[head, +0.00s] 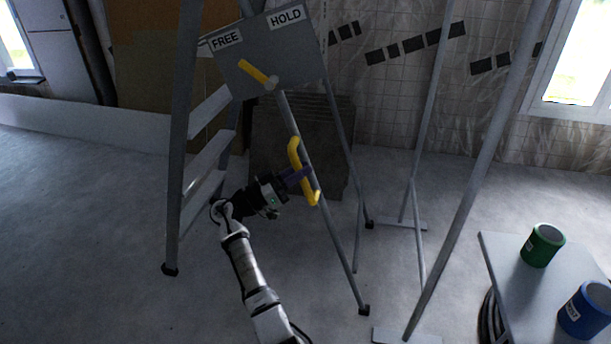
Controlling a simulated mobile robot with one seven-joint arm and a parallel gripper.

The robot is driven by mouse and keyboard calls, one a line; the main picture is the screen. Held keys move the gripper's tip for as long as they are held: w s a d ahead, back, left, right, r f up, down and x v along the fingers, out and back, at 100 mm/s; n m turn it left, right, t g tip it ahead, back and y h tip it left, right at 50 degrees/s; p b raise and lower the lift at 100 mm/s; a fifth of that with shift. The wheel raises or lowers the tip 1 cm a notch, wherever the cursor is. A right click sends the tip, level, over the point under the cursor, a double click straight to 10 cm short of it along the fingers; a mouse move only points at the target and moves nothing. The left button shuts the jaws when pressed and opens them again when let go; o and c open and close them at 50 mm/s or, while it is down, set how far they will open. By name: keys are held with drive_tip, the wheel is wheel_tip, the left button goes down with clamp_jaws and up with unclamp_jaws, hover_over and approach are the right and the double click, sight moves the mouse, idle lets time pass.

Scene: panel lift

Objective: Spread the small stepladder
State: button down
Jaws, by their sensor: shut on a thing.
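The stepladder (178,150) stands on the concrete floor at centre left, with grey treads on its left frame and thin legs on its right side. Its black feet rest on the floor, and the two sides stand apart at the bottom. A grey plate (300,72) near its top bears the words FREE and HOLD. A yellow lever (258,73) on the plate points up and left, towards FREE. A yellow handle (294,152) sits on the near right leg. My gripper (304,176) is shut on this handle, reaching from the lower left.
To the right, tall grey poles (470,190) stand on flat floor plates. A low grey table (515,285) at lower right holds a green can (542,245) and a blue can (585,309). Dark panels (262,135) lean behind the ladder. The floor at left is clear.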

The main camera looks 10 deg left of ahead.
drive_tip(key=shift+a+f+n+t, duration=0.15)
drive_tip(key=shift+a+n+t, duration=0.15)
drive_tip(key=shift+a, duration=0.2)
drive_tip(key=c, duration=1.6)
unclamp_jaws()
drive_tip(key=shift+a, duration=0.1)
drive_tip(key=shift+o, duration=1.4)
drive_tip(key=shift+a+f, duration=0.1)
drive_tip(key=shift+a, duration=0.1)
drive_tip(key=shift+d, duration=0.1)
drive_tip(key=b+v, duration=0.1)
drive_tip(key=v, duration=1.3)
drive_tip(key=shift+r, duration=0.25)
drive_tip(key=shift+s, duration=0.1)
